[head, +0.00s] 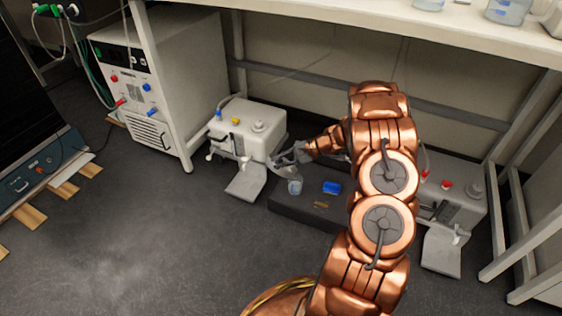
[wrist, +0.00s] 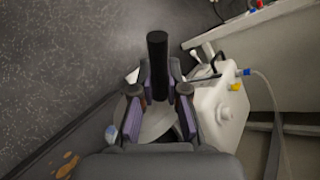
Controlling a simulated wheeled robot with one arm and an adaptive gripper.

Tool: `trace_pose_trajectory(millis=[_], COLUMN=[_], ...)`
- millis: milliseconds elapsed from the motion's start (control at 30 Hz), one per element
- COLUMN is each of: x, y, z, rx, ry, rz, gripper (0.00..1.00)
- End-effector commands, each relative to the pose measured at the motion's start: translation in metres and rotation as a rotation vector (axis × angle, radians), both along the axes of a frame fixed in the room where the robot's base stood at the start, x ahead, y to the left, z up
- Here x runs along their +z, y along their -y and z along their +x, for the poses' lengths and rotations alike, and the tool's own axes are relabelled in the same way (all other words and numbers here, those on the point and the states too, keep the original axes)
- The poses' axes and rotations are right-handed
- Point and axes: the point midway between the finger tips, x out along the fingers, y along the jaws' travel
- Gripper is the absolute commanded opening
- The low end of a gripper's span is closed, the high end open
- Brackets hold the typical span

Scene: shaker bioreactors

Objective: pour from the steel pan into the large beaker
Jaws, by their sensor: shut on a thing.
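My gripper (wrist: 158,88) is shut on the black handle (wrist: 157,62) of the steel pan. The pan's grey body (wrist: 157,125) shows between and below the fingers in the wrist view; its inside and contents cannot be made out. In the head view my gripper (head: 292,154) is beside the white machine, above and slightly left of a clear beaker (head: 295,187). The beaker stands on the dark low platform, apart from the gripper. The pan is small and hard to make out there. A small pale-blue item left of the fingers in the wrist view may be the beaker.
The dark platform (head: 290,206) also carries a blue box (head: 331,187) and a small brown piece (head: 320,205). White machines stand to the left (head: 247,135) and right (head: 455,190). A bench (head: 460,30) overhangs behind. The floor at front left is clear.

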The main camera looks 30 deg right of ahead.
Motion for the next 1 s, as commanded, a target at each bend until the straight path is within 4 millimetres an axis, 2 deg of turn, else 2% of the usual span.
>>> trace_pose_trajectory(millis=[133,1000], x=[-0.003,-0.007], y=[-0.009,-0.030], z=[0.000,-0.001], rx=[0.005,0.002], ry=[0.003,0.011], rz=[-0.049,-0.257], gripper=[0.00,0.00])
